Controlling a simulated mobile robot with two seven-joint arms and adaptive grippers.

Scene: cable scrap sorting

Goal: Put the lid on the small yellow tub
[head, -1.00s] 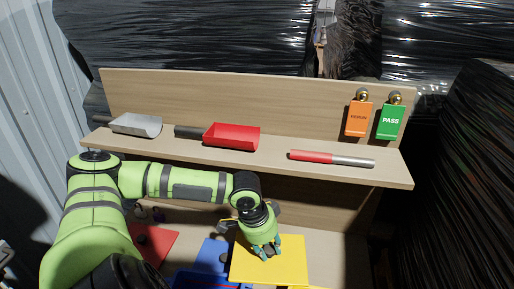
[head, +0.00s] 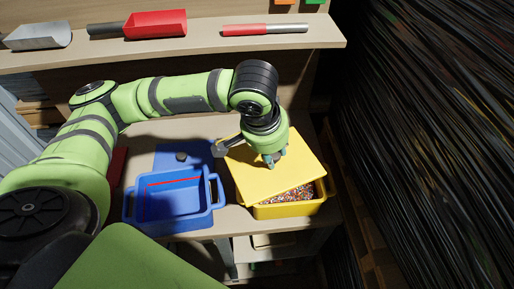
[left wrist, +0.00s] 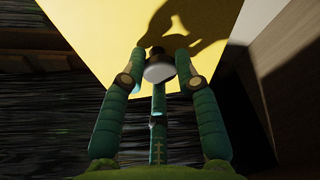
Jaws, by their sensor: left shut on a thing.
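My left gripper (head: 273,160) is shut on the dark and grey knob (left wrist: 158,70) of the flat yellow lid (head: 306,158). The lid also shows in the left wrist view (left wrist: 85,25), behind the fingers. The small yellow tub (head: 290,211) stands on the table at the front right, with multicoloured bits in it. The lid is over the back and left of the tub, turned against it. The tub's front right part and its contents show past the lid's edge. I cannot tell whether lid and rim touch. My right gripper is not in view.
A blue tub (head: 165,224) stands left of the yellow one, with a blue lid (head: 195,150) behind it. A red piece (head: 118,163) is partly hidden by my arm. The shelf (head: 205,40) behind holds a grey scoop (head: 40,36), a red scoop (head: 155,24) and a red-and-silver rod (head: 265,30).

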